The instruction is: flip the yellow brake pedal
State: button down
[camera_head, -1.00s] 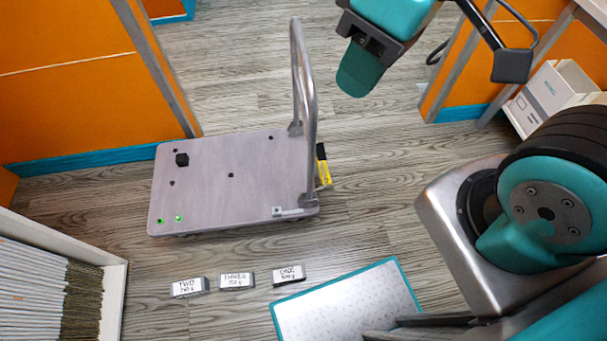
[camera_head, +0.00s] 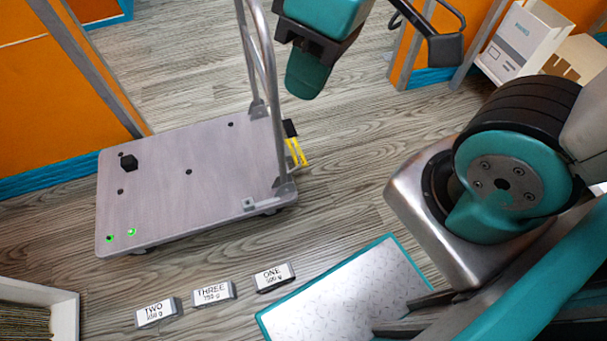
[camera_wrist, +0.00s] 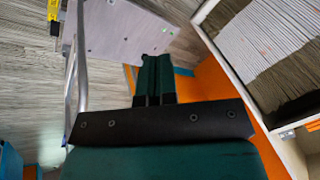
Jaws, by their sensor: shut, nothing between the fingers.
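The yellow brake pedal (camera_head: 295,151), with a black upper part, sits on the right side of the grey platform trolley (camera_head: 165,205), just outside the foot of its tall metal handle (camera_head: 264,70). It also shows at the top left edge of the wrist view (camera_wrist: 54,10), partly cut off. My gripper (camera_head: 305,80) is raised above the floor, up and to the right of the pedal in the picture and apart from it. In the wrist view its two green fingers (camera_wrist: 154,70) lie together, shut and empty.
Several things lie around: three labelled weights, one of them marked ONE (camera_head: 274,277), a teal-edged metal plate (camera_head: 345,295) and a white box (camera_head: 522,45). Orange walls (camera_head: 40,100) stand behind and left of the trolley. Wooden floor right of the pedal is clear.

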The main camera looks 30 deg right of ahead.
notch_tip(320, 180, down, 18)
jog(key=w+d+m+b, duration=0.1)
jog(key=w+b, duration=0.1)
jog(key=b, duration=1.2)
jog(key=n+b, duration=1)
jog(key=b, duration=0.4)
send_over(302, 165)
jog(key=d, duration=0.4)
notch_tip(302, 165, down, 46)
jog(key=shift+a+f+h, duration=0.15)
jog(key=shift+a+h, duration=0.05)
jog(key=shift+h, duration=0.2)
jog(key=b+x, duration=0.6)
jog(key=x, duration=0.4)
